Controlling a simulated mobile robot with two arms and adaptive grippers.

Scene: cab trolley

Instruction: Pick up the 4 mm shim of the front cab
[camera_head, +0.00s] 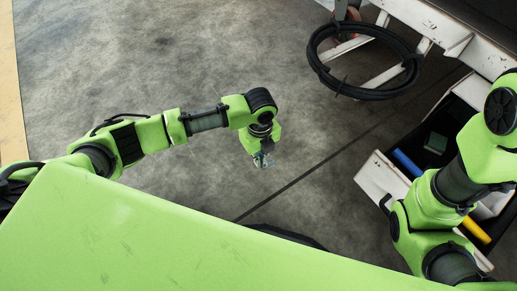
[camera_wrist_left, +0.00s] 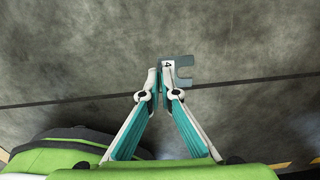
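My left gripper (camera_head: 263,160) hangs over the open floor in the head view. In the left wrist view, its two fingers (camera_wrist_left: 160,78) are nearly together at the tips. A grey, C-shaped shim (camera_wrist_left: 183,60) marked "4" sits at the fingertips, mostly to the right of them, with its opening to the right. The gripper appears shut on it, clear of the floor. In the head view the shim is too small to make out clearly. My right arm reaches in at the right, and its gripper does not show.
A white-framed trolley (camera_head: 457,38) stands at the upper right, with a coiled black hose (camera_head: 318,68) hanging on it. Beneath my right arm is an open drawer (camera_head: 372,180) holding a blue item (camera_head: 406,163) and a yellow item (camera_head: 476,230). The floor around my left gripper is clear.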

